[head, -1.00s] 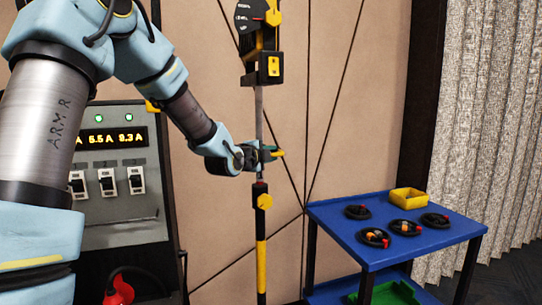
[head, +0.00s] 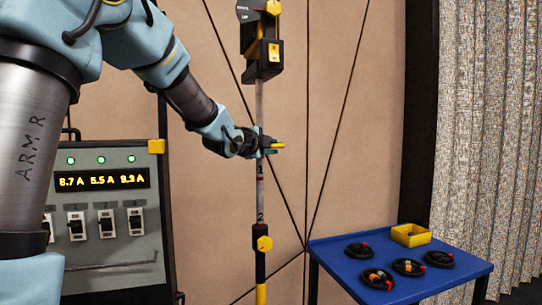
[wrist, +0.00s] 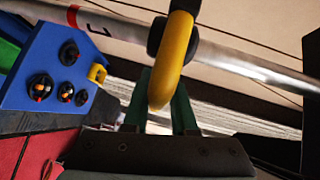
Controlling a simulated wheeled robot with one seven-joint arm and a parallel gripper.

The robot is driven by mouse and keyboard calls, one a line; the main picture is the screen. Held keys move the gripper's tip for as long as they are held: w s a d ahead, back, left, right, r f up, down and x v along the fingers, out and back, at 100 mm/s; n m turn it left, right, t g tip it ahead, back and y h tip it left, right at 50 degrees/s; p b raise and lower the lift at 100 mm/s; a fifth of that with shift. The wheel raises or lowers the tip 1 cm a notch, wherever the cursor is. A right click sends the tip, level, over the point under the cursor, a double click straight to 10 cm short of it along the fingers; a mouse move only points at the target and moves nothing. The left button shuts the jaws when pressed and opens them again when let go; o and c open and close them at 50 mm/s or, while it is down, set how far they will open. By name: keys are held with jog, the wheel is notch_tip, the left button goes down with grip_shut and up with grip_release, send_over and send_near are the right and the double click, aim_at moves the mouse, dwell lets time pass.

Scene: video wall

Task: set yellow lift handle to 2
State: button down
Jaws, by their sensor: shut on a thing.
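My gripper (head: 268,148) is shut on the yellow lift handle (head: 279,146), which sticks out from a thin upright metal rod (head: 260,195). In the wrist view the yellow handle (wrist: 173,65) stands between my green fingertips, with the rod (wrist: 235,62) running behind it. In the head view a numeral 1 and a red band show on the rod below my gripper. A numeral 2 shows lower, just above the black and yellow collar (head: 260,270) with a yellow knob (head: 264,243). A black and yellow block (head: 265,60) with a plate lettered UP tops the rod.
A grey panel (head: 110,220) with a lit display and several switches stands left of the rod. A blue table (head: 340,262) at lower right holds several black handwheels and a yellow tray (head: 410,235). A pleated curtain (head: 490,130) hangs at right.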

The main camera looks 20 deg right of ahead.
jog(key=shift+f, duration=0.1)
jog(key=c, duration=0.8)
grip_release()
jog(key=shift+d, duration=0.1)
jog(key=shift+c, duration=0.2)
jog(key=b+v, duration=0.1)
jog(key=v, duration=1)
jog(key=shift+b, duration=0.4)
jog(key=w+a+f+n+g+y, duration=0.1)
jog(key=a+f+n+y, duration=0.9)
jog(key=a+f+n, duration=0.85)
jog(key=s+a+f+n+g+y, duration=0.2)
jog(key=s+a+f+n+g, duration=0.5)
jog(key=s+a+f, duration=0.6)
jog(key=shift+s+a+f+y, duration=0.35)
jog(key=shift+s+a+y, duration=0.05)
jog(key=shift+s, duration=0.55)
